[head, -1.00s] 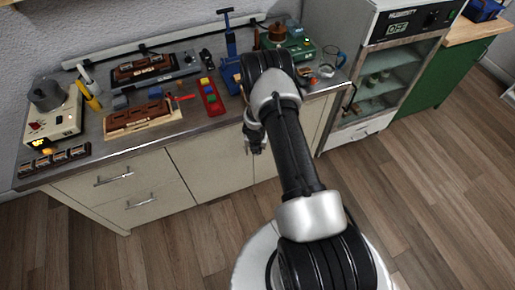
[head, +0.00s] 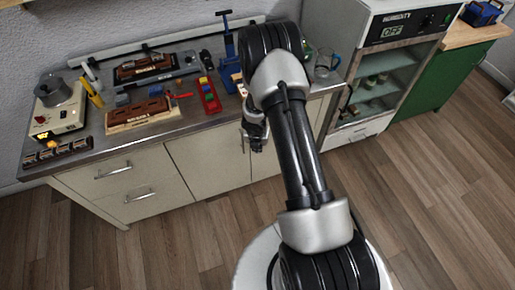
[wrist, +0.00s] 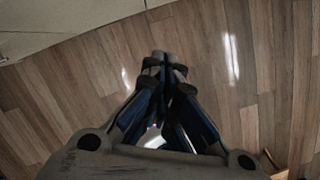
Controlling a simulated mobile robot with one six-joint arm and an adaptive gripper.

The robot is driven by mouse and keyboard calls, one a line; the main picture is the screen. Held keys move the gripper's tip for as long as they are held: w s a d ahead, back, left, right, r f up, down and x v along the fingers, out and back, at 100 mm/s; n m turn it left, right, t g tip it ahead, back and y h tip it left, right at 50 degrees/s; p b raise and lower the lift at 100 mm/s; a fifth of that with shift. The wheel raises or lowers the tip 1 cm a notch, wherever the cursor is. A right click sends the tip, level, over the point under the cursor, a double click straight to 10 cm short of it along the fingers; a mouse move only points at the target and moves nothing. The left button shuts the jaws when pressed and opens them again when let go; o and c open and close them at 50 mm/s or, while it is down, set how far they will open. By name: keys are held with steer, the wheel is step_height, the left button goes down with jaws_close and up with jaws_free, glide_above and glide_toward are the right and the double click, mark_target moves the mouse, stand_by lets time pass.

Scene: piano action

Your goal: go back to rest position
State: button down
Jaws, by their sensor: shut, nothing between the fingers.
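My gripper (head: 256,143) hangs in front of the bench's front edge in the head view, at the level of the cabinet doors. In the wrist view my gripper (wrist: 161,62) points down at bare wooden floor. Its fingertips are together and hold nothing. My arm stretches from the bottom of the head view up towards the bench and hides part of the bench top behind it.
The workbench (head: 140,147) carries a hot pot unit (head: 58,108), a wooden block fixture (head: 140,113), a red tray with coloured pieces (head: 209,95) and a blue press (head: 229,62). A humidity cabinet (head: 380,75) stands at right. The floor (head: 440,190) in front is clear.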

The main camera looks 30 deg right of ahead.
steer(key=shift+a+r, duration=0.1)
steer(key=shift+r, duration=0.25)
steer(key=s+a+r+m+t+h+b, duration=0.1)
steer(key=s+r+m+h, duration=0.15)
steer(key=r+m, duration=1.8)
steer(key=s+a+r+m+y, duration=0.1)
steer(key=s+a+r+m, duration=0.1)
steer(key=s+a+r, duration=0.2)
steer(key=s+a+r+m+t+y+b, duration=0.1)
steer(key=s+a+r+m+y, duration=0.1)
steer(key=s+a+r, duration=0.3)
steer(key=s+a+r+m+y+b, duration=0.1)
steer(key=s+a+r+m, duration=0.3)
steer(key=s+r, duration=0.5)
steer(key=s+a, duration=0.1)
steer(key=s, duration=0.5)
steer(key=shift+s+r, duration=0.2)
steer(key=shift+s, duration=0.15)
